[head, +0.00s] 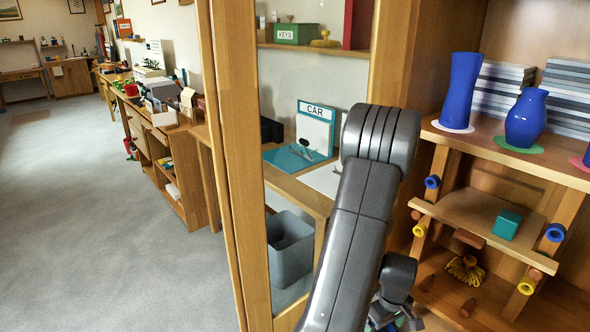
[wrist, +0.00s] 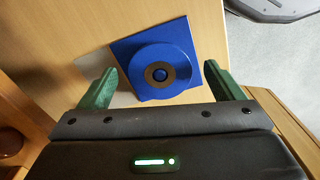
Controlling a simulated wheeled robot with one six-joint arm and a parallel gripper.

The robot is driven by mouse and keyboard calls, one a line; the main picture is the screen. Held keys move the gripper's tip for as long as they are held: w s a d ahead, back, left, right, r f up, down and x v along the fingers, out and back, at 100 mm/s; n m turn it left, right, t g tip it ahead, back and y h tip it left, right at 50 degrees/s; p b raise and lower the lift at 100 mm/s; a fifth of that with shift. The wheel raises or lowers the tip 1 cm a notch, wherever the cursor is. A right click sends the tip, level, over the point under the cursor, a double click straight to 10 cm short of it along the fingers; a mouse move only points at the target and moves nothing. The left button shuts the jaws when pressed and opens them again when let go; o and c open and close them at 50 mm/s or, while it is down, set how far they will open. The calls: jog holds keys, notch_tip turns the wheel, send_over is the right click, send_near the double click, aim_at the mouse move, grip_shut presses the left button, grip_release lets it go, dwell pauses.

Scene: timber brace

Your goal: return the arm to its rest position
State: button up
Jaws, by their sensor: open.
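My gripper (wrist: 161,66) is open in the wrist view, its two green fingers spread wide apart. A blue round piece with a dark ring (wrist: 145,75) and a blue square plate (wrist: 124,48) behind it show between the fingers. They are on a wooden surface (wrist: 85,20); I cannot tell whether either finger touches them. Nothing is clearly held. In the head view my grey arm rises from the bottom, bends at a high elbow, and its wrist hangs low near the bottom edge. The gripper there is mostly hidden or cut off.
At right, a wooden shelf (head: 468,212) with blue vases (head: 460,95) (head: 526,118) and a teal box (head: 506,225) stands close to my arm. A wooden post (head: 240,150) stands left of it, near a grey bin (head: 291,255). Open carpet (head: 90,220) lies further left.

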jog(key=shift+f, duration=0.35)
jog(key=shift+r, duration=0.2)
jog(key=shift+r, duration=0.15)
notch_tip(320, 180, up, 13)
jog(key=p, duration=0.3)
notch_tip(320, 180, down, 14)
jog(key=b, duration=0.3)
jog(key=shift+r, duration=0.2)
notch_tip(320, 180, up, 3)
jog(key=p, duration=0.3)
jog(key=shift+f, duration=0.1)
jog(key=shift+r+p, duration=1.15)
jog(key=shift+r, duration=0.15)
